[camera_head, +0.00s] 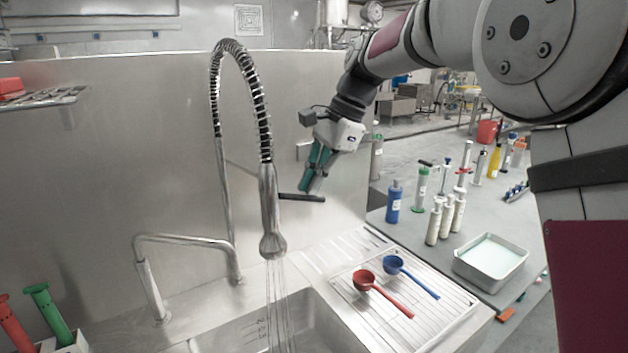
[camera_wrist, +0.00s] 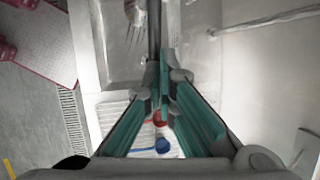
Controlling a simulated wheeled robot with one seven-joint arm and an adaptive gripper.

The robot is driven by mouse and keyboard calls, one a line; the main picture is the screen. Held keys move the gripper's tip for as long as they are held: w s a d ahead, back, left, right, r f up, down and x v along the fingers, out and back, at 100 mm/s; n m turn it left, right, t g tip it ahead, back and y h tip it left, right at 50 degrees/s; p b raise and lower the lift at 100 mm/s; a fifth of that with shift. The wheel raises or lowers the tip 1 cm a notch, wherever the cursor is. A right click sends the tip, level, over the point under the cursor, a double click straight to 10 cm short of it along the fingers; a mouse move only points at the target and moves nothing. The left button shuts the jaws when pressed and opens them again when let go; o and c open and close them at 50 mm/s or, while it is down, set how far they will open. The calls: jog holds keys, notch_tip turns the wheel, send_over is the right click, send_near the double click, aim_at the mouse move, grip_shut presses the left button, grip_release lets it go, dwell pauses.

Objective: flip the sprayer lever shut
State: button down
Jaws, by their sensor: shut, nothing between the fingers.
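The spring-hose sprayer (camera_head: 268,210) hangs over the sink, and thin streams of water (camera_head: 280,305) fall from its head. Its dark lever (camera_head: 298,197) sticks out to the right, roughly level. In the wrist view the lever (camera_wrist: 154,32) runs from the top edge down to my fingertips. My gripper (camera_head: 311,190) has teal fingers, shut and empty, pointing down at the lever's free end. In the wrist view its fingertips (camera_wrist: 164,72) lie beside that end. I cannot tell whether they touch it.
A red scoop (camera_head: 366,281) and a blue scoop (camera_head: 395,264) lie on the drainboard rack (camera_head: 440,316) below. A lower tap (camera_head: 190,240) stands left of the sprayer. A metal back wall (camera_head: 130,150) rises behind. Bottles and a metal tray (camera_head: 491,262) stand on the right-hand table.

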aim_at(313, 197)
jog(key=shift+w+d+f+g+y+b, duration=0.1)
jog(key=shift+f+g+y+b, duration=0.2)
jog(key=shift+f+y, duration=0.15)
jog(key=shift+w+d+f+g+y+b, duration=0.1)
jog(key=shift+f+g+y+b, duration=0.1)
jog(key=shift+f+y+b, duration=0.2)
jog(key=shift+s+a+f+g+y, duration=0.1)
jog(key=shift+a+f+g+y, duration=0.05)
jog(key=shift+f+g+y, duration=0.5)
jog(key=shift+s+a+f+y, duration=0.1)
jog(key=shift+f+y, duration=0.1)
jog(key=shift+y, duration=0.1)
jog(key=shift+r, duration=0.2)
jog(key=shift+r, duration=0.8)
